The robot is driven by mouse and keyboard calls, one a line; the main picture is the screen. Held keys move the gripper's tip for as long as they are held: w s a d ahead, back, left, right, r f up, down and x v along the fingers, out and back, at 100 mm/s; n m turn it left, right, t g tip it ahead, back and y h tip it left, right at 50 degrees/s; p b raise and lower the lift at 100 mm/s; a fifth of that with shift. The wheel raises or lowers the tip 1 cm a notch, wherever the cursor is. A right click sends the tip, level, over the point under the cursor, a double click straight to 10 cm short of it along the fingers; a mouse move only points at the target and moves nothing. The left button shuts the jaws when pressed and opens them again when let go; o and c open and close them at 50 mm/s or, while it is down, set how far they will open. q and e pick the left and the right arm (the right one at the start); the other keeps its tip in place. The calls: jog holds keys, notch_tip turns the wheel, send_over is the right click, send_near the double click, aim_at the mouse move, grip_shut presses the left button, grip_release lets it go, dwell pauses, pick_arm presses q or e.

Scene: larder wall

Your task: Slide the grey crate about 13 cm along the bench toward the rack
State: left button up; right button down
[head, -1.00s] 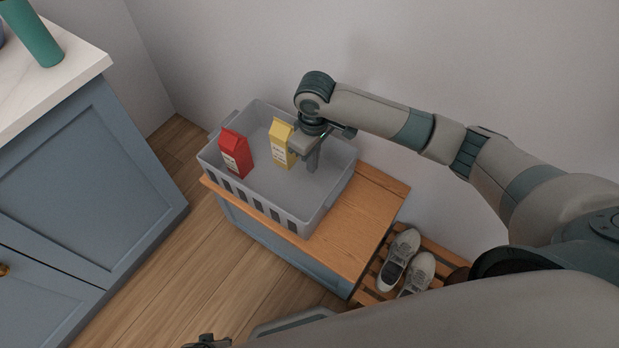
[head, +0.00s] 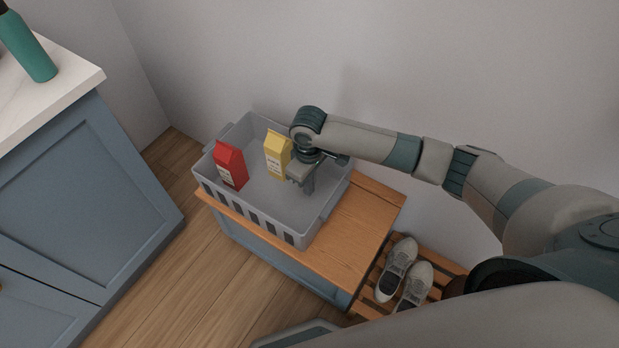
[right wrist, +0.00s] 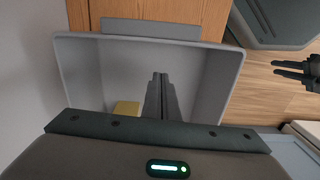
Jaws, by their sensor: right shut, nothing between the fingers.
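The grey crate (head: 263,222) sits upright on the wooden bench (head: 350,240), with bare bench top to its right. A red carton (head: 231,166) and a yellow carton (head: 277,155) stand in it. My right gripper (head: 308,190) is shut and empty, pointing down inside the crate near its right end wall. In the right wrist view its fingers (right wrist: 161,95) reach into the crate (right wrist: 215,85). The slatted rack (head: 368,304) is on the floor beyond the bench's right end.
Grey and white shoes (head: 396,268) stand on the rack. A blue cabinet (head: 90,200) with a pale worktop and a green bottle (head: 27,45) is at the left. The wall runs close behind the bench. Wooden floor lies between the cabinet and bench.

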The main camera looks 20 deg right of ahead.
pick_arm(q)
jog(key=shift+f+p, duration=0.25)
jog(key=shift+p, duration=0.1)
pick_arm(e)
jog(key=s+d+f, duration=0.1)
jog(key=f, duration=0.1)
jog(key=s+d+f, duration=0.1)
jog(key=s+f, duration=0.1)
jog(key=shift+s+d, duration=0.15)
jog(key=shift+d, duration=0.05)
jog(key=shift+r, duration=0.1)
